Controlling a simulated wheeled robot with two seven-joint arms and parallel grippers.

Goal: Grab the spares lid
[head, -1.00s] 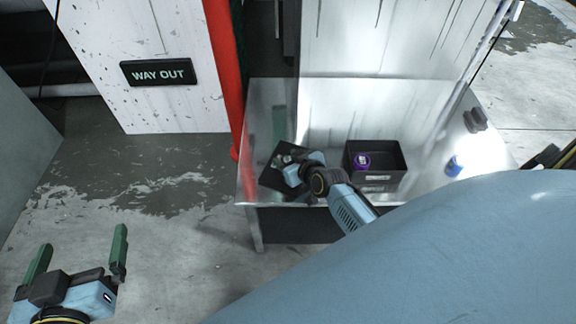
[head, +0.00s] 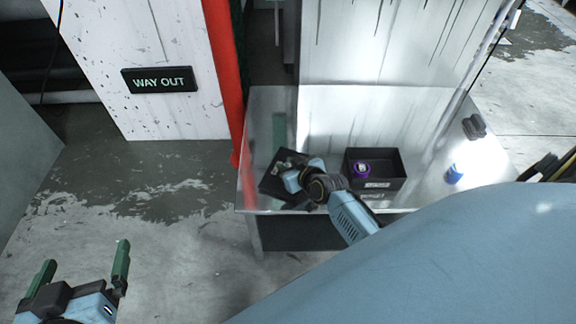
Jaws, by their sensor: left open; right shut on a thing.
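The spares lid looks to be the flat black panel (head: 271,186) at the left end of the metal table. My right gripper (head: 290,167) is over this panel and shut on it, with its fingertips largely hidden by the wrist. I cannot tell whether the panel touches the tabletop.
The metal table (head: 425,160) also bears a blue item (head: 455,174) and a dark object (head: 474,127) at its right end. A red post (head: 222,70) rises by its left edge. A white panel with a WAY OUT sign (head: 159,79) stands at left.

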